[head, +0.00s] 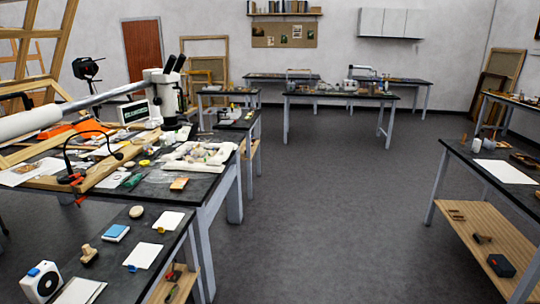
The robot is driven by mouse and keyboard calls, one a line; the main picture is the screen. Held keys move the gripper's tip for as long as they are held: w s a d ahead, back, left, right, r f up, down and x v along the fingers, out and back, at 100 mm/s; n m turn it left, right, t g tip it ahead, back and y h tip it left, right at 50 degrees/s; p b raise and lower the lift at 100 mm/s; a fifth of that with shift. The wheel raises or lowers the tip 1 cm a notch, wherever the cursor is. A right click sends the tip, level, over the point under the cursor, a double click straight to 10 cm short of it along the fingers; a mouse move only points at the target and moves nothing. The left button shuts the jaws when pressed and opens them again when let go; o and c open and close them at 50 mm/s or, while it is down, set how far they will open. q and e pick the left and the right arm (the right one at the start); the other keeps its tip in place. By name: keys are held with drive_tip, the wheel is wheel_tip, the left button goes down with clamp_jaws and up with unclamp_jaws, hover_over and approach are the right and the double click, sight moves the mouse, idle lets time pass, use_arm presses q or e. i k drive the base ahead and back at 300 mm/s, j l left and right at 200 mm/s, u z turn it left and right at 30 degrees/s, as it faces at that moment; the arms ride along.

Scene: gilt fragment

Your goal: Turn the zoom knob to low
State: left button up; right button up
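A white microscope (167,92) with two black eyepieces stands at the far end of the cluttered workbench on the left. Its zoom knob is too small to make out at this distance, so its setting cannot be read. A grey bar (103,97) with a thick white end runs from the left edge toward the microscope. Neither of my grippers is in the head view.
The left workbench (217,186) holds frames, papers and small tools. A nearer bench (112,274) holds a white box and cards. Another bench (470,156) stands at right. The grey floor (320,215) between them is clear, with more tables at the back.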

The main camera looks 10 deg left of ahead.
sight(157, 100)
drive_tip(key=i+u, duration=0.15)
drive_tip(key=i, duration=0.3)
drive_tip(key=i+l+u, duration=0.15)
drive_tip(key=i, duration=0.3)
drive_tip(key=i+l+u, duration=0.15)
drive_tip(key=i, duration=0.3)
drive_tip(key=i+l+u, duration=0.2)
drive_tip(key=i, duration=0.25)
